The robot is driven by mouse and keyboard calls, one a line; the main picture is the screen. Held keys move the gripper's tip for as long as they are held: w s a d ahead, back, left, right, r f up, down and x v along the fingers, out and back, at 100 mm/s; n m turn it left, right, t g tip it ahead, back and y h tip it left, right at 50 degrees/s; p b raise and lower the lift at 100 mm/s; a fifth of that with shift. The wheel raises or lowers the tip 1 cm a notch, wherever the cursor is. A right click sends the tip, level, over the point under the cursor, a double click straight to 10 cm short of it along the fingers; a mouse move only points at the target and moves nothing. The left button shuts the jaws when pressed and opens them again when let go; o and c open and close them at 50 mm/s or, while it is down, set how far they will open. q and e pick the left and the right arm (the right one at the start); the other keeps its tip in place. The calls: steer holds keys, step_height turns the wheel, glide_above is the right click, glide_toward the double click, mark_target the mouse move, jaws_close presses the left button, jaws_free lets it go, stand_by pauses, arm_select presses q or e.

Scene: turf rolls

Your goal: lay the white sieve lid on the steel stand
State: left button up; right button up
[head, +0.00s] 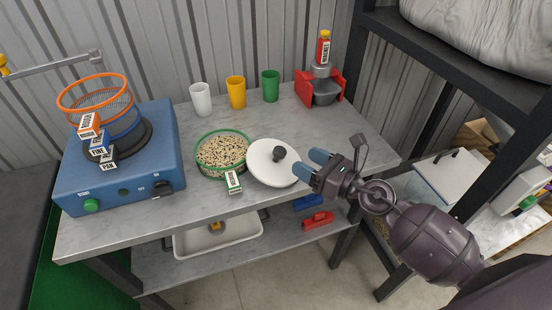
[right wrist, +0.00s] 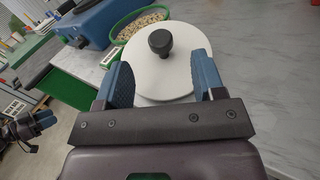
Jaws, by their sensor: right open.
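The white sieve lid (head: 262,172), a round disc with a black knob (head: 279,153), is at the bench's front edge, right of the green-rimmed sieve (head: 222,153). What is directly under it is hidden. My right gripper (head: 315,168) is open at the lid's right side. In the right wrist view the lid (right wrist: 160,75) and its knob (right wrist: 160,42) show beyond and between the two blue fingers, with no grip on the knob. My left gripper (right wrist: 35,122) appears small at the left of that view; its opening is unclear. I cannot clearly identify the steel stand.
A blue shaker (head: 120,150) with orange and blue sieve rings stands at left. White, yellow and green cups (head: 236,92) and a red holder (head: 310,88) with steel parts line the back. The grey bench (head: 350,135) is clear at right. A dark rack post (head: 425,100) stands right.

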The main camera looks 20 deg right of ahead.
mark_target(280, 149)
steer(key=shift+f+p+x, duration=0.15)
steer(key=shift+x, duration=1.9)
steer(key=shift+f+p+x, duration=0.15)
steer(key=shift+f+x, duration=0.05)
steer(key=shift+x, duration=1.9)
steer(key=shift+c, duration=0.4)
steer(key=c, duration=1.1)
